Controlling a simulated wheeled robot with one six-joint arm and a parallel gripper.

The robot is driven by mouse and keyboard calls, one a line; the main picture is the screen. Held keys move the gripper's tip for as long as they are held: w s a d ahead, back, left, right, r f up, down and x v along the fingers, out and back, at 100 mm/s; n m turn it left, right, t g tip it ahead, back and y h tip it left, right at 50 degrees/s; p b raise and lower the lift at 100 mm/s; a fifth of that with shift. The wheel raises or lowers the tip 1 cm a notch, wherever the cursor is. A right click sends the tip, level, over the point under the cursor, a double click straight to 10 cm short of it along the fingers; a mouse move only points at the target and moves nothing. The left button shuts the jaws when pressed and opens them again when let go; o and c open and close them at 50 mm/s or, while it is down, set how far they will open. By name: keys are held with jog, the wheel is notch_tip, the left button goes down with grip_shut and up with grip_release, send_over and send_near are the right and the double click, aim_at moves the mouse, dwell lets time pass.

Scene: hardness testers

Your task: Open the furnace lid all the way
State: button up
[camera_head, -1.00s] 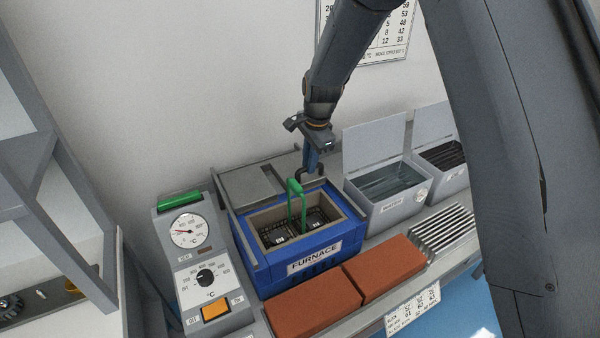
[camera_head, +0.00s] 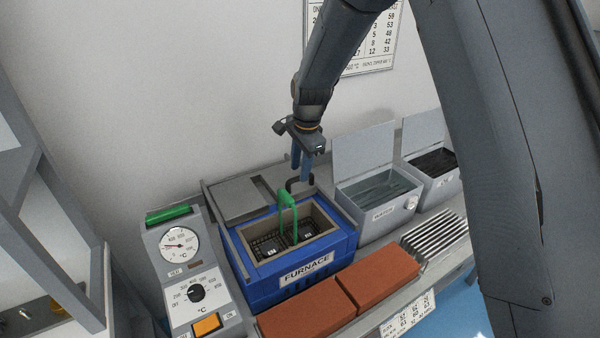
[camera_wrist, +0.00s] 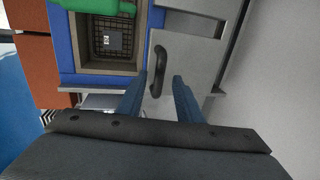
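The blue furnace (camera_head: 325,256) stands on the bench with its chamber uncovered from above. Its grey lid (camera_head: 238,197) lies flat behind the opening, with a dark curved handle (camera_head: 298,184) near its right end. In the wrist view, the lid (camera_wrist: 190,58) and handle (camera_wrist: 157,72) are close ahead. My gripper (camera_head: 301,174) is open and empty, just above the handle. In the wrist view its two blue fingers (camera_wrist: 159,86) are apart, with the handle between them in the picture; no contact shows. A basket with a green handle (camera_head: 287,212) sits in the chamber.
Two open-lidded grey tanks (camera_head: 383,203) stand right of the furnace. Red bricks (camera_head: 375,278) and a ribbed metal rack (camera_head: 435,240) lie in front. A control panel (camera_head: 190,265) with dials is at left. A wall is close behind.

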jog(key=r, duration=0.3)
jog(key=s+r+b, duration=0.1)
jog(key=r, duration=0.1)
jog(key=shift+d+r, duration=0.3)
jog(key=shift+r, duration=0.05)
jog(key=s+d+f+n, duration=0.1)
jog(key=s+d+n, duration=0.5)
jog(key=s+d, duration=0.4)
jog(key=s+d+f+n+h, duration=0.1)
jog(key=s+d+n, duration=0.4)
jog(key=s+d, duration=0.5)
jog(key=s, duration=0.7)
jog(key=shift+s+f+n+g, duration=0.3)
jog(key=shift+s+n+g, duration=0.05)
jog(key=shift+n+g, duration=0.05)
